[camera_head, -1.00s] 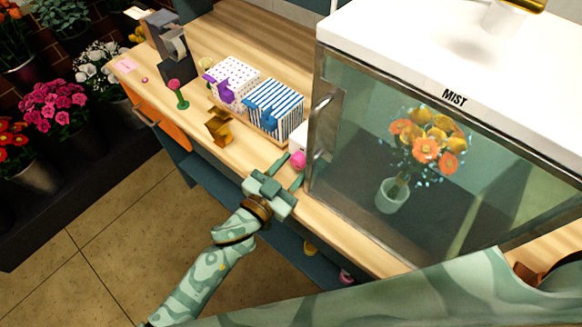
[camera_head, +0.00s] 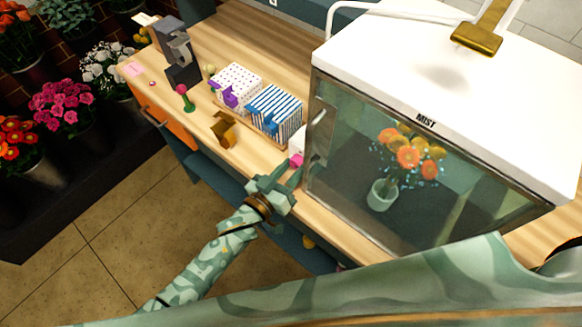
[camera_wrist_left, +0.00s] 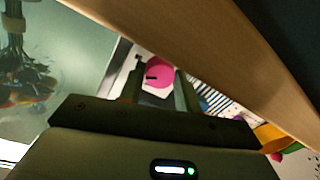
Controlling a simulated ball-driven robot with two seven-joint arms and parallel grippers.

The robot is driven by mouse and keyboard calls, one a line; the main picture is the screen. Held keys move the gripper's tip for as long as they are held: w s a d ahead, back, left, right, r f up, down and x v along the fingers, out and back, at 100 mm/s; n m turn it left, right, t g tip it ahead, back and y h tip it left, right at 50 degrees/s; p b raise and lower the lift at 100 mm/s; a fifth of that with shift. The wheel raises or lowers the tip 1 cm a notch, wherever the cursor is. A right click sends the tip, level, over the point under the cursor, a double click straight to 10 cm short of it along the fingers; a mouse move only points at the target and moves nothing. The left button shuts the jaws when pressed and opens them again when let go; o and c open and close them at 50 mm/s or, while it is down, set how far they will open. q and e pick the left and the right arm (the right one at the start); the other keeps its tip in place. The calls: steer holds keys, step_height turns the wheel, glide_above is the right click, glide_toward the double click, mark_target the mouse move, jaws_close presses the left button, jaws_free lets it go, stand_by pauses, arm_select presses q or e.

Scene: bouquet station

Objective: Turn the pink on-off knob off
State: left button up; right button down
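The pink knob (camera_head: 297,160) is on a small white box at the left side of the glass mist cabinet (camera_head: 420,170). In the left wrist view the round pink knob (camera_wrist_left: 161,71) has a short dark mark on its face. My left gripper (camera_head: 283,177) is just in front of the knob in the head view. In the left wrist view its two fingers (camera_wrist_left: 159,88) are apart, with the knob showing between them and beyond their tips. I cannot tell whether they touch it. My right gripper is not in view.
Inside the cabinet, orange and yellow flowers stand in a pale pot (camera_head: 382,195). Left of the knob are a striped box (camera_head: 275,109), a dotted box (camera_head: 237,84), a brown holder (camera_head: 224,130) and a dark dispenser (camera_head: 180,55). The wooden counter edge runs below the gripper.

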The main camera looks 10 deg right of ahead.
arm_select(q)
steer(key=shift+o, duration=0.6)
steer(key=shift+s+a, duration=0.35)
steer(key=shift+a, duration=0.05)
steer(key=p+v, duration=0.2)
steer(key=v, duration=1.3)
steer(key=shift+a, duration=0.2)
